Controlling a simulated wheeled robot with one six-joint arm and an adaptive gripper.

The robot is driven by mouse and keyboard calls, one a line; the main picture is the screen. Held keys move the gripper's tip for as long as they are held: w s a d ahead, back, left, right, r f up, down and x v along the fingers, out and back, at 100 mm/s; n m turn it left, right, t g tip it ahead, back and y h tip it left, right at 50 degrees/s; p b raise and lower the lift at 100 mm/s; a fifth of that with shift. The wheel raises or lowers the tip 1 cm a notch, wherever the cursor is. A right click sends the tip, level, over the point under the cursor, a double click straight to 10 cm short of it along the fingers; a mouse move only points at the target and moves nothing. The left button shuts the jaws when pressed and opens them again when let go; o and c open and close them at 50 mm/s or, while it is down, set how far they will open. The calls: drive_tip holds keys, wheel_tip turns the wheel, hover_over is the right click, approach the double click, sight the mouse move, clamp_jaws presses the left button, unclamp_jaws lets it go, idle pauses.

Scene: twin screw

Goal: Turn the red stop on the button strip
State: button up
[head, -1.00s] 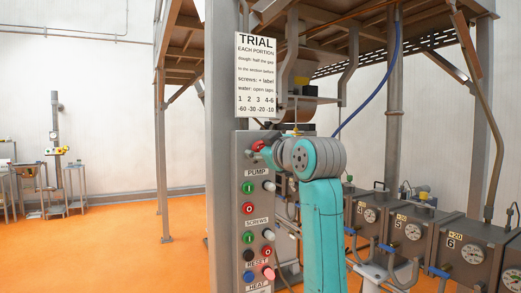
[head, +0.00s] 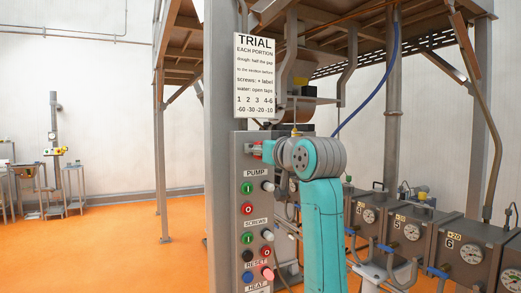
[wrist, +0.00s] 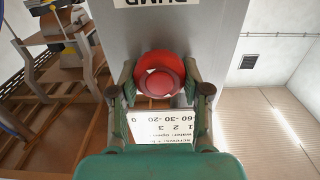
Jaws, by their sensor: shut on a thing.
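The red stop (wrist: 160,72) is a round red mushroom knob at the top of the grey button strip (head: 239,200), above the PUMP label. In the wrist view it sits between the two fingers of my gripper (wrist: 161,84), which are shut on its sides. Its face shows a paler red patch. In the head view my gripper (head: 258,150) reaches left to the strip's top and hides most of the stop. The teal wrist is right of the strip.
Green, red, black and blue buttons and pale knobs run down the strip below my gripper. A TRIAL sign (head: 256,76) hangs just above. Several grey boxes with gauges (head: 414,232) stand at the right. Open orange floor lies at the left.

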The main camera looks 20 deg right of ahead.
idle(0.4)
drive_tip(key=o, duration=1.2)
drive_tip(key=s, duration=0.4)
drive_tip(key=s+d, duration=0.1)
drive_tip(key=s, duration=0.2)
drive_tip(key=s+d, duration=0.1)
drive_tip(key=s, duration=0.3)
drive_tip(key=shift+s, duration=0.35)
